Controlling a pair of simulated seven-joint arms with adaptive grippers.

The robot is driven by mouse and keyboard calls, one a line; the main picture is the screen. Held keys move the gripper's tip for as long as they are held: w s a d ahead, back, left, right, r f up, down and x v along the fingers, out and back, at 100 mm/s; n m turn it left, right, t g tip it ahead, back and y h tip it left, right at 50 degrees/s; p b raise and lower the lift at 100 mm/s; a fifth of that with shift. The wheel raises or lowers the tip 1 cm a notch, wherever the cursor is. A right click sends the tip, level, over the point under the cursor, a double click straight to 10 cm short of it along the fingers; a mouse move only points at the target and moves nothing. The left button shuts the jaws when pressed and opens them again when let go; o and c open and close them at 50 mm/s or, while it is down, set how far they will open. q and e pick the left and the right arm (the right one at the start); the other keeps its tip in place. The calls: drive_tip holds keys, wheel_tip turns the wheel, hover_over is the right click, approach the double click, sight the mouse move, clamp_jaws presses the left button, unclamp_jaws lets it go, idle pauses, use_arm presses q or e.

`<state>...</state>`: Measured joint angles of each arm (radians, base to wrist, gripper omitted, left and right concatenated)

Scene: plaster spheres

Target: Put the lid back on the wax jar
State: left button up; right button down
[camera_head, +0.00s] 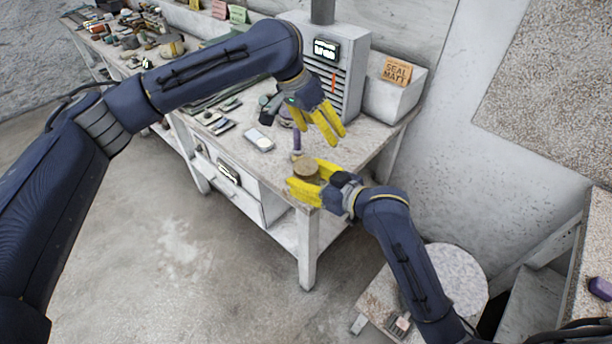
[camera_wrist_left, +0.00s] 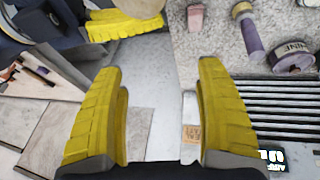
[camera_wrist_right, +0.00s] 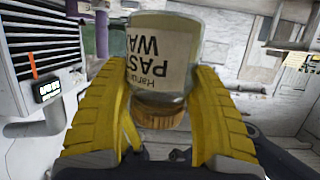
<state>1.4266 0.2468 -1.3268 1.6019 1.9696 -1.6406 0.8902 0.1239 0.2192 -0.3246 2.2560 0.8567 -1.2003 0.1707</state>
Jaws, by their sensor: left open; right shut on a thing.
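The wax jar (camera_wrist_right: 160,60) is glass with a pale label reading "Hard PASTE WAX", upside down in the right wrist view. My right gripper (camera_head: 304,174) is shut around its sides, over the bench's front corner. A brown, ribbed round lid (camera_wrist_right: 158,112) sits at the jar's mouth; whether it is fully seated I cannot tell. Its tan round top (camera_head: 307,167) shows between the yellow fingers in the head view. My left gripper (camera_head: 331,138) is open and empty, above and behind the jar. In the left wrist view the lid (camera_wrist_left: 140,6) shows at the top edge.
A grey vented machine (camera_head: 325,75) stands close behind my left gripper. A white box (camera_head: 388,95) with a "SEAL MATT" card is to its right. Floor in front is clear.

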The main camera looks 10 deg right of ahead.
sight(305, 166)
use_arm(q)
drive_tip(key=s+a+y, duration=0.1)
drive_tip(key=s+r+y, duration=0.1)
drive_tip(key=s, duration=0.1)
drive_tip(key=s+a+y, duration=0.1)
drive_tip(key=shift+s+a+r+n+g+y, duration=0.3)
drive_tip(key=shift+s+a, duration=0.05)
drive_tip(key=shift+s, duration=0.05)
drive_tip(key=shift+s+a+r+y, duration=0.25)
drive_tip(key=shift+s+a+y, duration=0.35)
drive_tip(key=shift+a, duration=0.15)
drive_tip(key=shift+f, duration=0.15)
drive_tip(key=shift+f, duration=3.9)
drive_tip(key=c, duration=1.3)
drive_tip(key=o, duration=1.2)
drive_tip(key=shift+r, duration=2.25)
drive_tip(key=shift+o, duration=0.5)
